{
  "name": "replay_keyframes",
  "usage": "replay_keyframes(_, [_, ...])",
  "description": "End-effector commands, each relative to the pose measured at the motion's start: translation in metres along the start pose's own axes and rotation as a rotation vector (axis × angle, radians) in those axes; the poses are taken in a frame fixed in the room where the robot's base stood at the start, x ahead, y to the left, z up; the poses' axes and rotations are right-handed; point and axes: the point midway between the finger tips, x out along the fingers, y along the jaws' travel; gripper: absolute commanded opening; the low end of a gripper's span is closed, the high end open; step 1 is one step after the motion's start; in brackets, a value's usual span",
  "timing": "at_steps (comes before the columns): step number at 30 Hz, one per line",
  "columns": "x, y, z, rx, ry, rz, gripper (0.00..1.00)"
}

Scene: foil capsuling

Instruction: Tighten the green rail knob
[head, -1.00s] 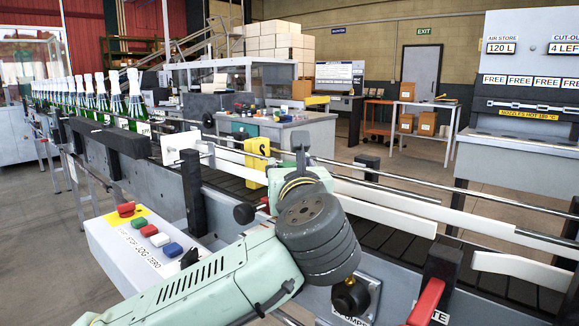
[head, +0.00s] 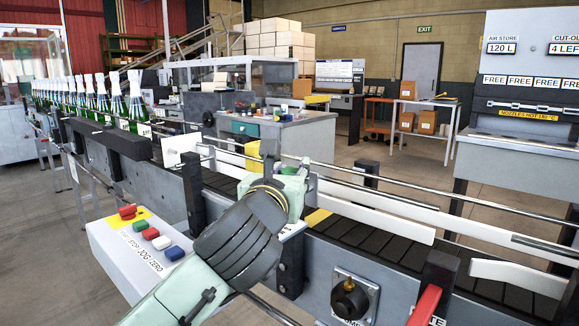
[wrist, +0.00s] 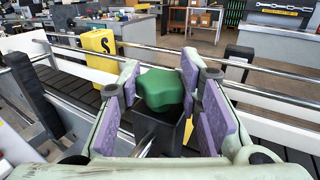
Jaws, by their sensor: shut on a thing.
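The green rail knob (wrist: 160,90) shows in the wrist view as a lobed green knob above a dark block. My gripper (wrist: 164,104) has its purple-padded fingers on either side of the knob and is shut on it. In the head view my gripper (head: 284,184) is at the near side of the conveyor, and my wrist covers much of it. The knob cannot be made out clearly there.
A yellow block marked S (wrist: 99,48) stands on the conveyor, left of my gripper. Rails and white guide strips (head: 375,209) run alongside. A button box (head: 140,250) is at the near left; a red lever (head: 425,304) is at the near right. Green bottles (head: 118,103) line up at the far left.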

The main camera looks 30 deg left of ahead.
Motion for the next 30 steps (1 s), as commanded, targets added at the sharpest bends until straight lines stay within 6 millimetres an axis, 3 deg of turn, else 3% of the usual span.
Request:
replay_keyframes(13, [-0.0002, 0.0003, 0.0, -0.001, -0.004, -0.067, 0.04])
replay_keyframes(14, [-0.0002, 0.0003, 0.0, -0.001, -0.004, -0.067, 0.33])
replay_keyframes(23, [-0.0003, 0.0001, 0.0002, -0.002, -0.004, -0.066, 0.53])
replay_keyframes(30, [-0.0004, 0.0002, 0.0003, -0.002, -0.004, -0.066, 0.53])
